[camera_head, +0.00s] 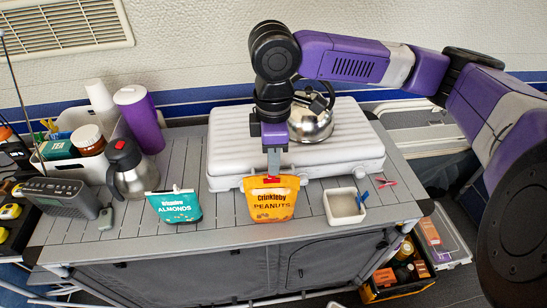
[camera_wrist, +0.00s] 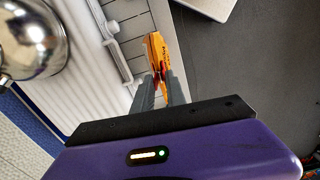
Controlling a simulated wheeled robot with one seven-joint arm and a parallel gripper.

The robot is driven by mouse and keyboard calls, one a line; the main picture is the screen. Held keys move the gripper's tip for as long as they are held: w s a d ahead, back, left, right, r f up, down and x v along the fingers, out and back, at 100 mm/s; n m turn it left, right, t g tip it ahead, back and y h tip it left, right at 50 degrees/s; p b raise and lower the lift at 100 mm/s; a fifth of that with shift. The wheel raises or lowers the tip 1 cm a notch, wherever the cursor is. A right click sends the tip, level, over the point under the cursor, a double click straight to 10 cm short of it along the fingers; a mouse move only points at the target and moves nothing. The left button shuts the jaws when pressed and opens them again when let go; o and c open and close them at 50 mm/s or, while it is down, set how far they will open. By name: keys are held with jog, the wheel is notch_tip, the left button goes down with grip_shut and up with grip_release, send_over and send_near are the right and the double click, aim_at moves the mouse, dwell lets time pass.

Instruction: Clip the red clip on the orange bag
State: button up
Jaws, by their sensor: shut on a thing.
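The orange bag (camera_head: 272,203), labelled Crinkleby Peanuts, stands upright on the slatted table top near its front edge. The red clip (camera_head: 271,180) is at the top edge of the bag, right under my gripper (camera_head: 272,174). My gripper points down and its fingers are shut on the red clip. In the wrist view the bag (camera_wrist: 154,48) shows edge-on beyond the fingertips, with the red clip (camera_wrist: 160,78) between the fingers. The clip's jaws are too small to tell how far they close over the bag's top.
A teal almonds bag (camera_head: 175,206) stands to the left, and a white square bowl (camera_head: 343,206) to the right with blue and pink clips (camera_head: 374,185) beside it. A white case (camera_head: 225,150) with a kettle (camera_head: 311,124) lies behind. A steel jug (camera_head: 131,170) stands at left.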

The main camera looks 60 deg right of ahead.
jog(key=shift+f, duration=0.1)
jog(key=o, duration=0.8)
jog(key=shift+o, duration=0.2)
notch_tip(320, 180, up, 7)
jog(key=p, duration=0.6)
dwell(0.5)
dwell(0.5)
